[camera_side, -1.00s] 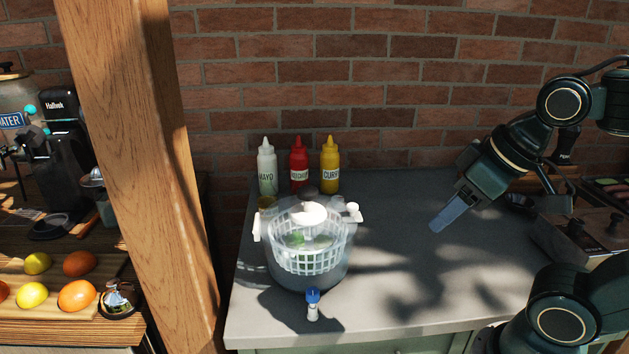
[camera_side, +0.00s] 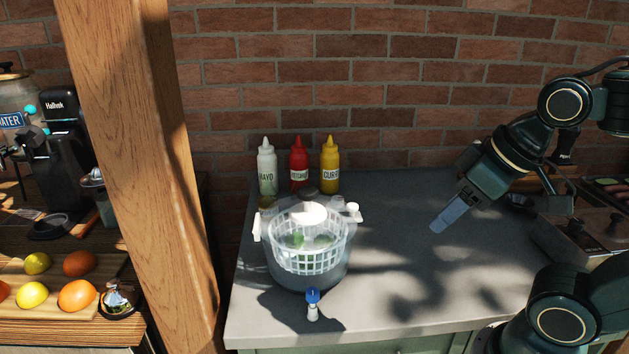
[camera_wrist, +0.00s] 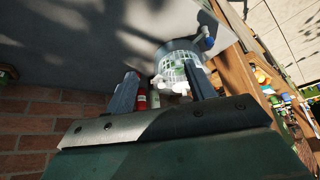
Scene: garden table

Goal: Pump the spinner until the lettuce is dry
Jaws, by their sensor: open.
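The salad spinner (camera_side: 308,260) stands upright on the grey table (camera_side: 420,295), a clear bowl with a white slotted basket and a pale lid with a light knob on top (camera_side: 308,213). Green lettuce (camera_side: 298,240) shows inside the basket. White clips sit at the lid's sides. My gripper (camera_side: 437,228) is open and empty, in the air to the right of the spinner and apart from it. In the wrist view the spinner (camera_wrist: 176,68) shows beyond my gripper's two fingers (camera_wrist: 160,85), partly covered by the right finger.
Mayo (camera_side: 267,172), red (camera_side: 299,166) and yellow (camera_side: 330,167) squeeze bottles stand behind the spinner by the brick wall. A wooden post (camera_side: 150,170) rises at left. The table's middle is clear.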

